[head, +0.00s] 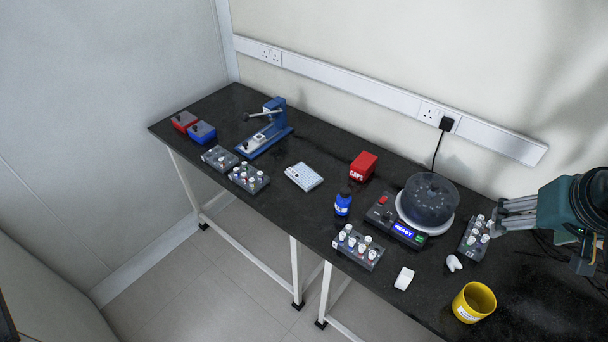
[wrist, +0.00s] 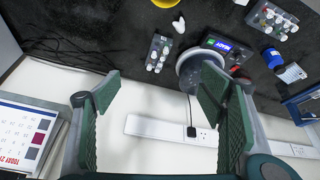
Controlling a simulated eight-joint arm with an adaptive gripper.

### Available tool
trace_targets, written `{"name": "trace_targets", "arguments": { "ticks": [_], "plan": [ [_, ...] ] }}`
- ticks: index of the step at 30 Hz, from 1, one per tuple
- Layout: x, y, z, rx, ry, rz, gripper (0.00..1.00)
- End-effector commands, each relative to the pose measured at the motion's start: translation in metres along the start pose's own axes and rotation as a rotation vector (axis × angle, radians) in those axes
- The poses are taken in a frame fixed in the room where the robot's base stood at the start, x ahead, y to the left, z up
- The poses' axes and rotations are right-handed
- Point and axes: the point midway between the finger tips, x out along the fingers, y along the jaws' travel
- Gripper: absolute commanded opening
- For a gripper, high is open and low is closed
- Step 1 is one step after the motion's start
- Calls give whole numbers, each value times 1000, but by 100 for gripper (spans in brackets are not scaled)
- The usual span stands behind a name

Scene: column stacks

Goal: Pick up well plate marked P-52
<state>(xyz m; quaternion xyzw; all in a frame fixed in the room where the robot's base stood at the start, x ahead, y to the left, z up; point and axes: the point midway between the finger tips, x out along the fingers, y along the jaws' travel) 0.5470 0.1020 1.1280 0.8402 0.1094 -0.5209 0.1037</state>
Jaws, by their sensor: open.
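A white well plate (head: 304,177) lies flat on the black bench, near the middle of its length. No P-52 marking is readable on it. It also shows small at the right of the wrist view (wrist: 292,73), beyond the blue bottle. My gripper (head: 503,214) is at the right end of the bench, above it and far from the plate. In the wrist view my gripper (wrist: 160,90) has its green-padded fingers wide apart with nothing between them.
Between gripper and plate stand a centrifuge (head: 428,200), a blue bottle (head: 343,203), a red caps box (head: 363,166) and a vial rack (head: 358,247). A yellow cup (head: 474,302) stands at the front right. More racks and a blue press (head: 268,130) lie left of the plate.

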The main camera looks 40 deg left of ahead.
Motion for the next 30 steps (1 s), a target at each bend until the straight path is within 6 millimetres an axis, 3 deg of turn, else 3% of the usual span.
{"name": "trace_targets", "arguments": {
  "ticks": [3,17,30],
  "plan": [
    [3,-14,-24,-42,-20,-14,70],
    [25,-74,-99,-204,-102,-60,70],
    [57,-150,-158,-363,-178,-100,70]
  ]
}}
